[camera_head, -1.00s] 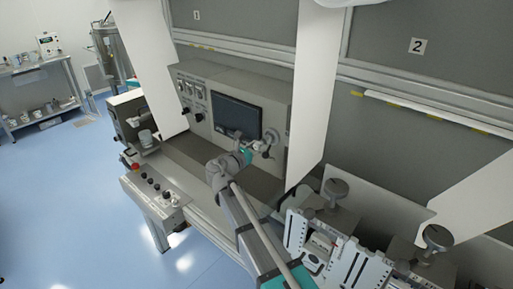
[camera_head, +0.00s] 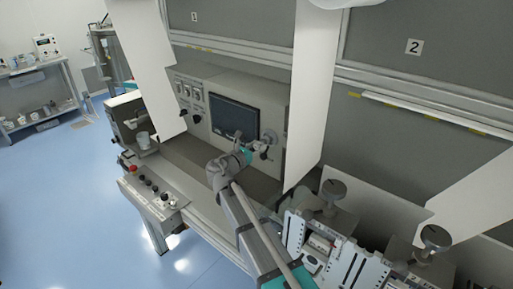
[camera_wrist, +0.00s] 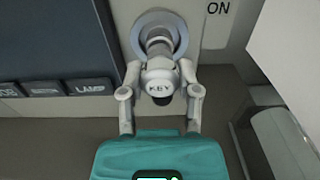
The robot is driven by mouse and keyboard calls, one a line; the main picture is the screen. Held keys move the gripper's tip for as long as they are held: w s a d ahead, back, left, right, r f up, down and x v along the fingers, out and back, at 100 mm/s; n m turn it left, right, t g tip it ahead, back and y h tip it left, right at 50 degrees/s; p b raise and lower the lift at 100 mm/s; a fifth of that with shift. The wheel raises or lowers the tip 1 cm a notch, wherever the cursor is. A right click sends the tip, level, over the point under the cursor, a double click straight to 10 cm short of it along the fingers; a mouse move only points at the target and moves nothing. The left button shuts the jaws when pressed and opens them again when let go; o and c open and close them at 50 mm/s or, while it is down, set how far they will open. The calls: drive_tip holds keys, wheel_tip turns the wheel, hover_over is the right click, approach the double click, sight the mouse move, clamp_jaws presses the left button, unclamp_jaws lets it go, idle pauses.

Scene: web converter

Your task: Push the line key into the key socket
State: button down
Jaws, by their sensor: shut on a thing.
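The line key (camera_wrist: 160,84) is a pale grey knob marked KEY, in the middle of the wrist view. My gripper (camera_wrist: 160,95) is shut on it, one finger on each side. The key socket (camera_wrist: 153,33) is a round grey ring on the panel directly behind the key. The key's shank lines up with the ring's centre and seems to reach it; how deep it sits is hidden. In the head view my gripper (camera_head: 260,149) is at the panel's right side, just below the socket (camera_head: 270,135).
A dark screen (camera_head: 234,117) is left of the socket. Buttons, one labelled LAMP (camera_wrist: 91,88), are left of the key. A white panel (camera_head: 313,95) stands close to the right of my gripper. A shelf (camera_head: 200,172) lies below the screen.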

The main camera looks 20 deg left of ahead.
drive_tip(key=shift+w+d, duration=0.15)
drive_tip(key=shift+w, duration=0.2)
idle(0.4)
drive_tip(key=shift+c, duration=1.2)
unclamp_jaws()
drive_tip(key=v, duration=1.2)
drive_tip(key=shift+f, duration=0.1)
